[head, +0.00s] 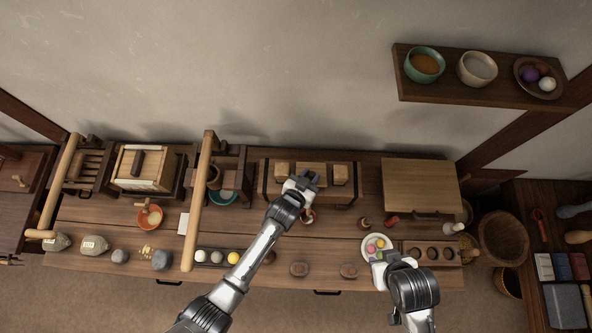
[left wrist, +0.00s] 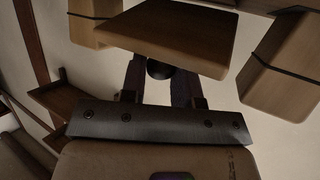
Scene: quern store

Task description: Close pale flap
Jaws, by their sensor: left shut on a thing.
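A pale wooden flap (left wrist: 180,38) with a dark round knob (left wrist: 158,68) fills the upper middle of the left wrist view. My left gripper (head: 308,178) is at the middle of a dark wooden rack (head: 283,199) against the wall in the head view. Its two dark fingers are shut on the knob, at the flap's near edge. The flap's tilt is hard to judge, and my gripper partly covers this spot in the head view. My right gripper (head: 378,256) is over a plate with coloured balls, away from the flap. Its jaw opening is unclear.
Pale blocks (head: 281,169) flank the flap on the rack. A large wooden board (head: 420,185) lies to the right. A pale upright roller (head: 197,210) stands left of my left arm. Small round pieces (head: 299,269) lie along the bench's front. A shelf (head: 450,94) holds bowls above.

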